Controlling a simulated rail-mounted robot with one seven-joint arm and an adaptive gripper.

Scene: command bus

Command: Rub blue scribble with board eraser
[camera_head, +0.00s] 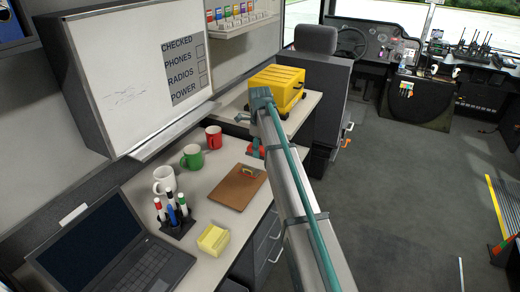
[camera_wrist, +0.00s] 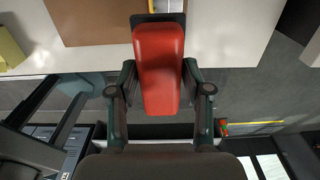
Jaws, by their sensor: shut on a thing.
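The board eraser (camera_wrist: 158,50) is a red block with a dark edge at its far end. My gripper (camera_wrist: 160,80) is shut on it, one finger on each side. In the head view a little of its red (camera_head: 262,153) shows below my gripper (camera_head: 255,145), beside the clipboard's far end and partly hidden by my arm. The whiteboard (camera_head: 140,55) stands upright at the left, apart from my gripper. It carries a faint scribble (camera_head: 124,97) at its lower left; its colour looks pale grey, and I cannot make out blue.
On the desk (camera_head: 215,215) are a brown clipboard (camera_head: 237,190), white (camera_head: 164,180), green (camera_head: 192,157) and red (camera_head: 214,137) mugs, a marker holder (camera_head: 174,222), yellow notes (camera_head: 214,239) and a laptop (camera_head: 110,260). A yellow case (camera_head: 277,88) stands behind. The floor (camera_head: 400,180) at right is open.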

